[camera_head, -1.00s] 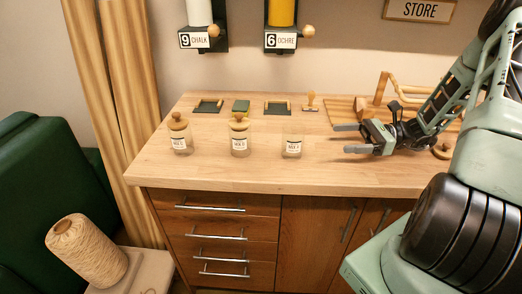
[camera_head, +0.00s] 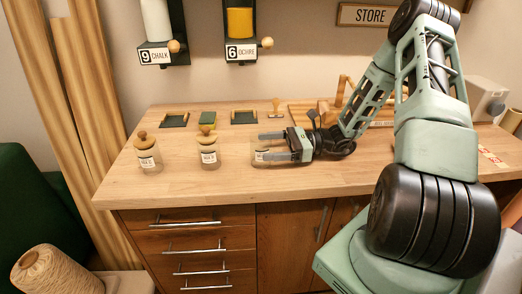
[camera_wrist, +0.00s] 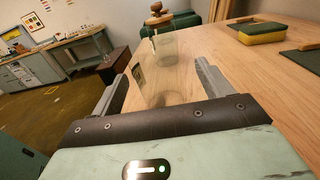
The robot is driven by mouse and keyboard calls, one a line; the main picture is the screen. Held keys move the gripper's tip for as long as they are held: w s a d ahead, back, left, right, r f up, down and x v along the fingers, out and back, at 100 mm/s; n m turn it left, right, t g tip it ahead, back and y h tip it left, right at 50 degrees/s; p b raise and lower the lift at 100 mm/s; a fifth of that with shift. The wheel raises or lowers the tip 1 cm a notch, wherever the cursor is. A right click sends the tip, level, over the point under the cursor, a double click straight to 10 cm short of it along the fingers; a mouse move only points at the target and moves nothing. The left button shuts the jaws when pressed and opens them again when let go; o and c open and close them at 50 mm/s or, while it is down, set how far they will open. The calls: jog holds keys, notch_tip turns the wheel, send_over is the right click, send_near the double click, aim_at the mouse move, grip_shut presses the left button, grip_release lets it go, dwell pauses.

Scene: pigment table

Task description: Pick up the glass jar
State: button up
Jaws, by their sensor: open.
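A clear, lidless glass jar (camera_head: 259,156) with a white label stands on the wooden table, partly hidden by my gripper (camera_head: 265,147). In the wrist view the see-through jar (camera_wrist: 165,72) stands between the two fingers of my gripper (camera_wrist: 161,64), its label toward the left finger. The fingers are open, one on each side, with a visible gap at least on the right. Two more glass jars with wooden knobbed lids stand to the left: the middle jar (camera_head: 209,157) and the left jar (camera_head: 149,158).
A wooden rack (camera_head: 342,92) stands behind my arm. The table's front edge (camera_head: 230,194) is close in front. Chalk and ochre dispensers (camera_head: 240,22) hang on the wall.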

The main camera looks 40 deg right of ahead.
aim_at(254, 148)
jog(key=p+x, duration=0.1)
jog(key=x, duration=0.3)
jog(key=shift+a, duration=0.35)
jog(key=c, duration=1.2)
